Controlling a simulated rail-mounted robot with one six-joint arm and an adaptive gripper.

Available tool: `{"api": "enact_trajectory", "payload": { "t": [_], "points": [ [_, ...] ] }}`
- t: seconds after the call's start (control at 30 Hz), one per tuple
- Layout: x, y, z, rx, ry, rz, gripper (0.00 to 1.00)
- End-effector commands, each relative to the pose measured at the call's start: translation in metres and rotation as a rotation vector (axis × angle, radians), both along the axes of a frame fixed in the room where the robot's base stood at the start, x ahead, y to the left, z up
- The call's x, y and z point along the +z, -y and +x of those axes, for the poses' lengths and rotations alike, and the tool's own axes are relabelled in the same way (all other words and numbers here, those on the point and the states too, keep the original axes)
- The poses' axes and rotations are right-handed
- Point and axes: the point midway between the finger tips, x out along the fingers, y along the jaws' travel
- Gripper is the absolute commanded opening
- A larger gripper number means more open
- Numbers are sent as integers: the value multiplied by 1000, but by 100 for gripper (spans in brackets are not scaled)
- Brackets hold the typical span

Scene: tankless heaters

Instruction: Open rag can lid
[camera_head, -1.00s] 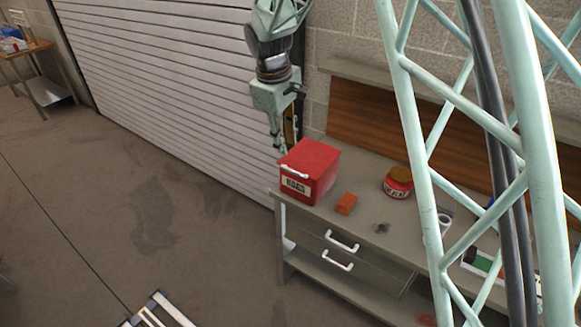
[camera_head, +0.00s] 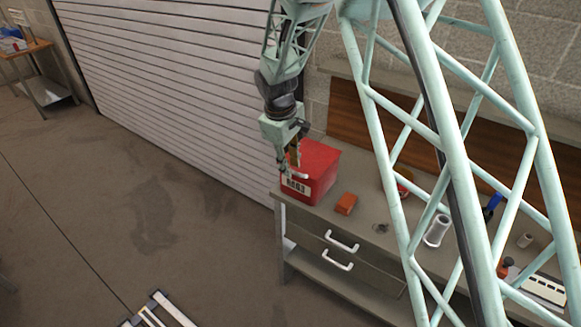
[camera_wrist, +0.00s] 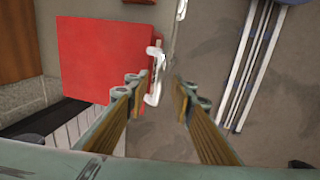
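The rag can (camera_head: 322,182) is a red box with a RAGS label, standing at the near left end of the workbench. Its lid (camera_head: 320,152) lies flat on top and looks closed. My gripper (camera_head: 291,171) is at the can's label side, in front of the lid's handle, which it largely hides in the head view. In the wrist view my gripper (camera_wrist: 163,90) has its two fingers apart, with the white lid handle (camera_wrist: 154,73) in the gap, closer to the left finger. I cannot tell whether that finger touches it. The red can (camera_wrist: 100,55) fills the upper left there.
Drawers with white handles (camera_head: 342,241) face the front. A shutter door (camera_head: 180,80) stands behind; the floor (camera_head: 150,210) at left is mostly clear.

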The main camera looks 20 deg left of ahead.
Motion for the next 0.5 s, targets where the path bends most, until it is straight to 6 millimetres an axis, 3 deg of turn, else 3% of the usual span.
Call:
{"api": "enact_trajectory", "payload": {
  "t": [0.5],
  "points": [
    [-8, 0, 2, 0, 0, 1, 22]
  ]
}}
